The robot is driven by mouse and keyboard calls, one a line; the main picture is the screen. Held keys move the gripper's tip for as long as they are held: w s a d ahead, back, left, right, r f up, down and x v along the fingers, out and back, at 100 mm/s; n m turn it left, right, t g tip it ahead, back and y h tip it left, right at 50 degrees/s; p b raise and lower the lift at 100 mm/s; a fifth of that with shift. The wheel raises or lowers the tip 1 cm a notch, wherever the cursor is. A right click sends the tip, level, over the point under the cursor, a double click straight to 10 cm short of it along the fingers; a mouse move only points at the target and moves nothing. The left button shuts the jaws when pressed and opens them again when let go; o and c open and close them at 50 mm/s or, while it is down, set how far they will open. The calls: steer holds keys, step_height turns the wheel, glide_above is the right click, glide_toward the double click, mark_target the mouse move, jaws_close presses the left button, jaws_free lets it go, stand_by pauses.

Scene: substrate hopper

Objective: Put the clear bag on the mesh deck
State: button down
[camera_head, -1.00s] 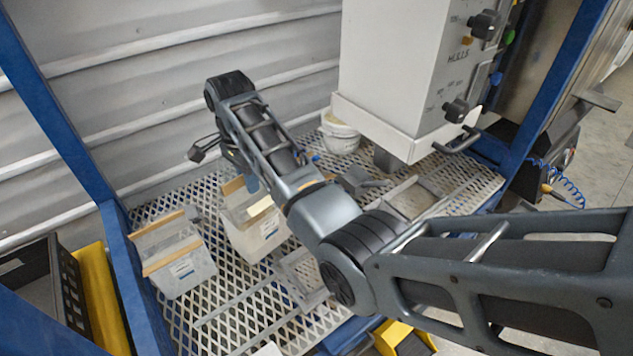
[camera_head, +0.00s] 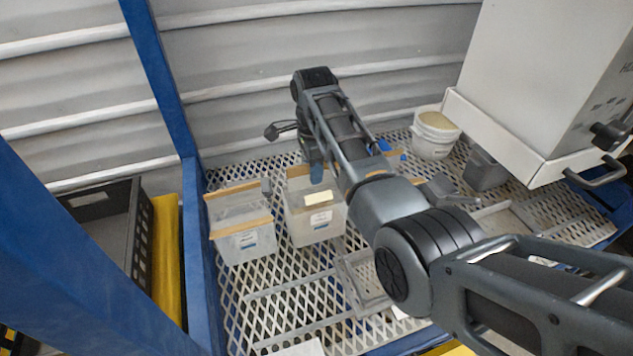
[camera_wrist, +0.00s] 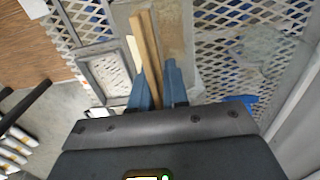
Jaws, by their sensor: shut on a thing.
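A clear bag (camera_head: 318,222) with a tan top strip and a white label is at the middle of the mesh deck (camera_head: 290,300). My gripper (camera_head: 316,168) is at its top edge, partly hidden by my arm. In the wrist view, my gripper (camera_wrist: 158,88) has its blue fingers on either side of the tan strip (camera_wrist: 146,45) and is shut on it. The bag's pale body (camera_wrist: 178,30) shows beyond the fingers. I cannot tell whether the bag's base touches the deck. A similar clear bag (camera_head: 243,230) with two tan strips stands just left of it on the deck.
A white tub (camera_head: 434,135) and a grey block (camera_head: 484,170) stand at the back right, beside the white hopper (camera_head: 545,80). A grey frame (camera_head: 362,285) lies on the deck near the front. Blue posts (camera_head: 165,80) bound the deck. A black crate (camera_head: 105,220) is at left.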

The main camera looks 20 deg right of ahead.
steer(key=shift+f, duration=1.8)
steer(key=shift+f+b, duration=0.15)
steer(key=shift+b, duration=0.2)
steer(key=c, duration=1.1)
jaws_free()
step_height(320, 180, up, 12)
steer(key=shift+r+p, duration=0.1)
steer(key=shift+p, duration=0.65)
